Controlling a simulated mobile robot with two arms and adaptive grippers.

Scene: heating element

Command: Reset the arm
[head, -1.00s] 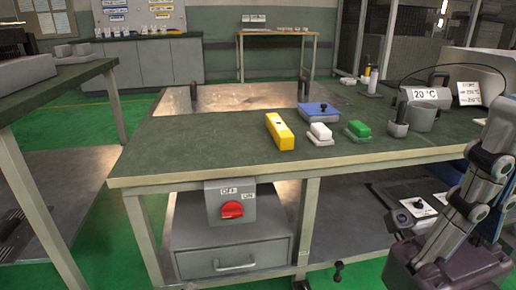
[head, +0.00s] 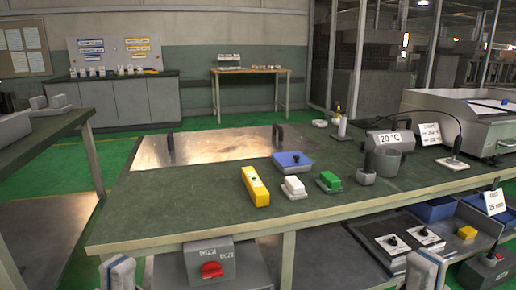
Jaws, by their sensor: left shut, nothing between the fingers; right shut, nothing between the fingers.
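My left gripper (head: 118,272) shows at the bottom edge left of the middle, in front of the workbench. It is shut and empty. My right gripper (head: 425,271) shows at the bottom edge on the right, in front of the lower shelf. It is also shut and empty. Both point upward, at about the same height, and touch nothing that I can see. The rest of both arms is below the picture.
The green-topped workbench (head: 150,215) carries a yellow block (head: 255,187), a blue-lidded box (head: 292,160), a white block (head: 293,186), a green block (head: 329,181) and a grey heater (head: 388,141). A red switch (head: 211,270) sits below. A side table (head: 45,128) stands left.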

